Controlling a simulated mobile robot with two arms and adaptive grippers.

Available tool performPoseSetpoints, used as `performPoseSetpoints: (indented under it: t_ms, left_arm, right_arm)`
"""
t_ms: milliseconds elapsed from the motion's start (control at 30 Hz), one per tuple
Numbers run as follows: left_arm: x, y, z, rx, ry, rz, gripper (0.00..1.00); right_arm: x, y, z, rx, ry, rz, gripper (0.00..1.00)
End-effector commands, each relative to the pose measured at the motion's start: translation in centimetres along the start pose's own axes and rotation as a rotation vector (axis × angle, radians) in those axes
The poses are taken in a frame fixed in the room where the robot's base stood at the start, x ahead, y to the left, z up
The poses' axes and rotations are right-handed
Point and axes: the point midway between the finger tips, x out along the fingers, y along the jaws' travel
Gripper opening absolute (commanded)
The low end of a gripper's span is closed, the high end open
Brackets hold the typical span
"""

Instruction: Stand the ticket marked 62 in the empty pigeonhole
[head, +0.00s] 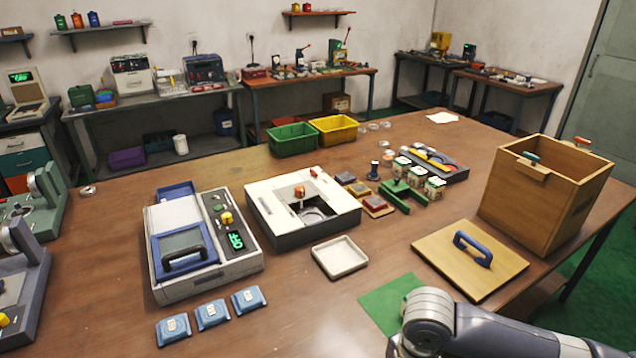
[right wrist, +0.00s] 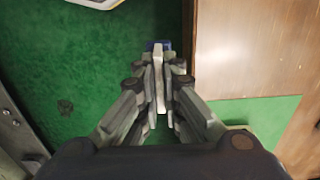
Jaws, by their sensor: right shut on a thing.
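My right gripper (right wrist: 160,95) is shut on a thin, pale upright piece (right wrist: 158,70), seen edge-on in the right wrist view. A bit of blue shows at its far end. No marking can be read on it, so I cannot tell if it is the ticket marked 62. The gripper is beside the table edge, over green floor. In the head view only my right arm shows at the bottom right, with its gripper out of frame. Three blue blocks with pale labels (head: 212,313) lie at the table's front; their marks are too small to read. I cannot make out a pigeonhole.
The table (head: 330,325) holds a grey-blue machine (head: 160,285), a white box with a recess (head: 262,205), a white tray (head: 340,257), a wooden lid (head: 430,250), a tall wooden box (head: 540,205) and a green mat (head: 385,305). The front middle is clear.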

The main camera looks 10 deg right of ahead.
Motion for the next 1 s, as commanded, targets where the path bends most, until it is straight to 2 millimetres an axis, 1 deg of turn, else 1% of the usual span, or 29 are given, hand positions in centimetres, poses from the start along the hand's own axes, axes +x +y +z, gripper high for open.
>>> performPoseSetpoints:
  t_ms: [67,167,267,433,600,700,833,1000]
  left_arm:
    - [0.0,0.0,0.0,0.0,0.0,0.0,1.0]
    - [0.0,0.0,0.0,0.0,0.0,0.0,1.0]
    - [0.0,0.0,0.0,0.0,0.0,0.0,1.0]
    - [0.0,0.0,0.0,0.0,0.0,0.0,1.0]
    - [0.0,0.0,0.0,0.0,-0.001,0.0,1.0]
    - [0.0,0.0,0.0,0.0,-0.001,0.0,1.0]
    - [0.0,0.0,0.1,0.0,-0.001,0.0,1.0]
    - [0.0,0.0,0.1,0.0,-0.001,0.0,1.0]
  right_arm:
    - [-0.4,-0.2,0.0,-0.026,-0.001,-0.003,0.0]
    - [-1.4,-0.6,0.1,-0.112,-0.004,-0.007,0.0]
    - [-3.1,-1.1,0.3,-0.261,-0.007,-0.011,0.0]
    - [-6.7,-1.8,0.7,-0.588,-0.008,-0.015,0.0]
    - [-9.9,-1.9,0.9,-0.895,-0.005,-0.013,0.0]
    - [-11.3,-1.8,1.0,-1.036,-0.003,-0.009,0.0]
    - [-12.4,-1.7,1.1,-1.159,0.001,-0.004,0.0]
    - [-13.0,-1.6,1.1,-1.22,0.003,0.0,0.0]
